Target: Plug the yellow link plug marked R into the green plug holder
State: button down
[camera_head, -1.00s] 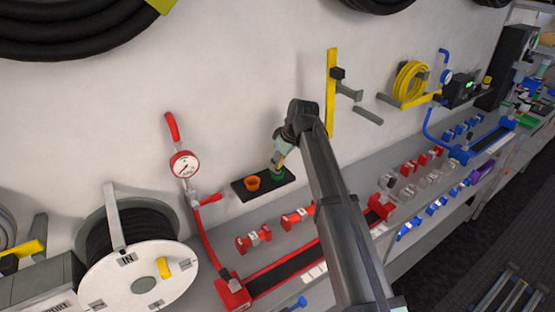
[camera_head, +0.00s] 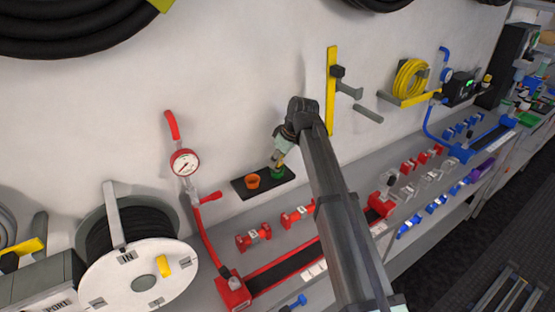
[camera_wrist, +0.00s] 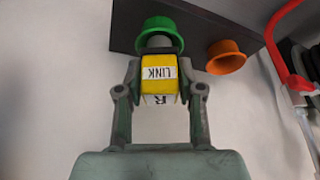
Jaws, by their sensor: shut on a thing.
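The yellow link plug (camera_wrist: 160,72), marked LINK and R, is held between the two fingers of my gripper (camera_wrist: 160,82) in the wrist view. Its grey end points at the green plug holder (camera_wrist: 160,26) and overlaps the holder's rim. I cannot tell how far in the end sits. In the head view, the green holder (camera_head: 277,174) is on a black plate (camera_head: 240,188) against the wall, and my gripper (camera_head: 281,157) is just above it. The plug is small and partly hidden there.
An orange holder (camera_head: 252,182) sits left of the green one on the same plate. A red gauge assembly (camera_head: 185,163) stands to the left, with a white hose reel (camera_head: 140,275) beyond. Red fittings (camera_head: 253,238) lie on the bench below. A yellow wall bracket (camera_head: 331,90) is to the right.

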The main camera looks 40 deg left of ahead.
jog(key=shift+f, duration=0.6)
dwell(0.3)
jog(key=c, duration=1)
grip_release()
jog(key=shift+r, duration=0.1)
jog(key=p+v, duration=0.4)
jog(key=v, duration=0.7)
